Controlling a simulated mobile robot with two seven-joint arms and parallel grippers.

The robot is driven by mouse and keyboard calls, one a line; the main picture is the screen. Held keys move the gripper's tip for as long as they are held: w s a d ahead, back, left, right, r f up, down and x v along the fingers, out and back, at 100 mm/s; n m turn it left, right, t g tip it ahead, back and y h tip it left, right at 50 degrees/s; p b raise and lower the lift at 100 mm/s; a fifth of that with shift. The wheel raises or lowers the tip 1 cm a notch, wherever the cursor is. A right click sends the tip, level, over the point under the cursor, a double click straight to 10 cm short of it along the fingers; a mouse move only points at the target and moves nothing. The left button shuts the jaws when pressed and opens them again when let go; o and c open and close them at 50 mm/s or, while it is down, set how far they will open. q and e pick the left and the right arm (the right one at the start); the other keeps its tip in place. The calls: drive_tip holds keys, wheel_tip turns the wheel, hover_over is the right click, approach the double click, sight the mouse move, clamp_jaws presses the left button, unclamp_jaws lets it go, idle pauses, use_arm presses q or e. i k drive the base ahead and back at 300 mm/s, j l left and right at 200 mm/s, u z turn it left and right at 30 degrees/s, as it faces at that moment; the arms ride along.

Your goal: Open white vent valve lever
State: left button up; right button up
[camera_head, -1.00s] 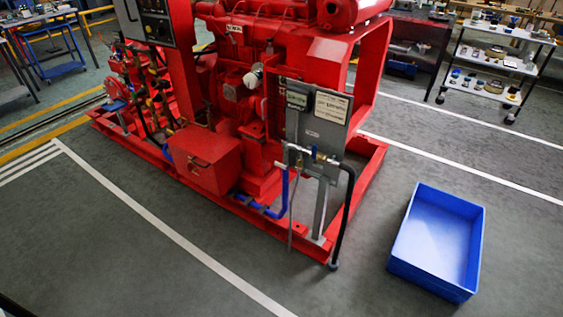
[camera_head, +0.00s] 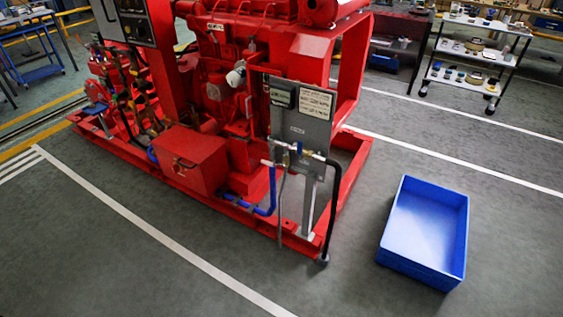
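The red diesel pumpset (camera_head: 205,172) stands on its red base frame in the middle of the camera_head view. A grey panel (camera_head: 313,127) with a dark box and a pale label stands upright at its right end. Below the panel, a small valve assembly (camera_head: 298,152) joins a blue pipe (camera_head: 270,190) and a black hose (camera_head: 333,200). A white round part (camera_head: 236,76) sits on the engine, left of the panel. I cannot tell a white vent valve lever clearly at this size. Neither gripper is in view.
A blue open crate (camera_head: 385,245) lies on the floor to the right. A shelf cart (camera_head: 465,65) with small items stands at the back right, and blue trestles and tables at the back left. The grey floor in front of the pumpset is clear.

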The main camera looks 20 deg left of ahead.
sight(264, 161)
drive_tip(key=j+z, duration=0.1)
drive_tip(key=z, duration=0.3)
drive_tip(key=j+z, duration=0.15)
drive_tip(key=z, duration=0.25)
drive_tip(key=j+z, duration=0.15)
drive_tip(key=z, duration=0.25)
drive_tip(key=j+z, duration=0.15)
drive_tip(key=z, duration=0.25)
drive_tip(key=k+j+z, duration=0.15)
drive_tip(key=j+z, duration=0.15)
drive_tip(key=j, duration=0.2)
drive_tip(key=k+j+z, duration=0.3)
drive_tip(key=j, duration=0.2)
drive_tip(key=k+j+z, duration=0.1)
drive_tip(key=j+z, duration=0.2)
drive_tip(key=j, duration=0.15)
drive_tip(key=k+j+z, duration=0.25)
drive_tip(key=k+j, duration=0.05)
drive_tip(key=j, duration=0.1)
